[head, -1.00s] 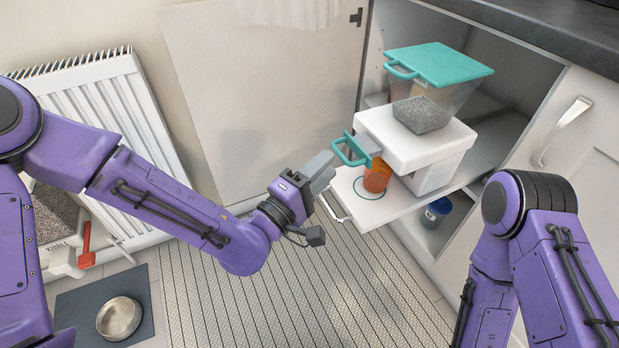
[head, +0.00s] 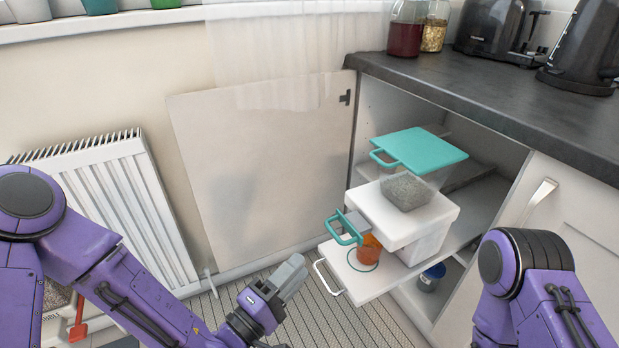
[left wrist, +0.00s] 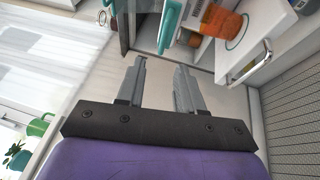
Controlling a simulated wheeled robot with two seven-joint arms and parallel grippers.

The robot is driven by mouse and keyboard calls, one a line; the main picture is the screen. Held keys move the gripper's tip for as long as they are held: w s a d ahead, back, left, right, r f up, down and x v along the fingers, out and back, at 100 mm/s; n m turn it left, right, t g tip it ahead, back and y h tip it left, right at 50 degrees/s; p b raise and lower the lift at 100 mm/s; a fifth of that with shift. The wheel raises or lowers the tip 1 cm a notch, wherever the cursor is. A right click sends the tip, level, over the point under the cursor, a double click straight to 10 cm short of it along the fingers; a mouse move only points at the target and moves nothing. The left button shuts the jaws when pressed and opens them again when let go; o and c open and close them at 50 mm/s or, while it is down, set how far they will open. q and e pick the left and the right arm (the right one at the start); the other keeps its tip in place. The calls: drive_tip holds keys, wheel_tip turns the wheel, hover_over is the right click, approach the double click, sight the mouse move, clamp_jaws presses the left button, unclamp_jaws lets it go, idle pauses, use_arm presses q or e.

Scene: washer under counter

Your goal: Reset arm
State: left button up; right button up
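My left gripper (head: 291,278) is in the lower middle of the head view, in front of and left of the pulled-out white shelf (head: 375,284). In the left wrist view its two grey fingers (left wrist: 160,88) stand apart with nothing between them. My right arm (head: 530,290) comes in at the lower right of the head view. Its gripper is out of the picture.
The pulled-out shelf carries an orange jar (head: 369,247) and a white box (head: 418,243). A teal-lidded container (head: 420,150) sits above them. The cabinet door (head: 265,170) stands open. A radiator (head: 125,195) is at left. A dark counter (head: 480,105) runs along the top right.

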use_arm(q)
drive_tip(key=s+a+f+m+g+y, duration=0.25)
drive_tip(key=a+f+y, duration=0.2)
drive_tip(key=f, duration=0.55)
drive_tip(key=s+a+f+m+g+y, duration=0.15)
drive_tip(key=a+f+g+y, duration=0.35)
drive_tip(key=f, duration=0.6)
drive_tip(key=s+a+f+g+y, duration=0.3)
drive_tip(key=s+a+f, duration=0.2)
drive_tip(key=s+a, duration=0.3)
drive_tip(key=s+a+f+g+y, duration=0.3)
drive_tip(key=s+a+f, duration=0.2)
drive_tip(key=s+a, duration=0.3)
wheel_tip(320, 180, up, 22)
drive_tip(key=d+p, duration=0.1)
drive_tip(key=p, duration=2.1)
drive_tip(key=shift+r+m+t, duration=0.15)
drive_tip(key=shift+m+t, duration=0.15)
drive_tip(key=shift+t, duration=0.05)
drive_tip(key=shift+s+d+h, duration=0.1)
drive_tip(key=shift+h, duration=0.15)
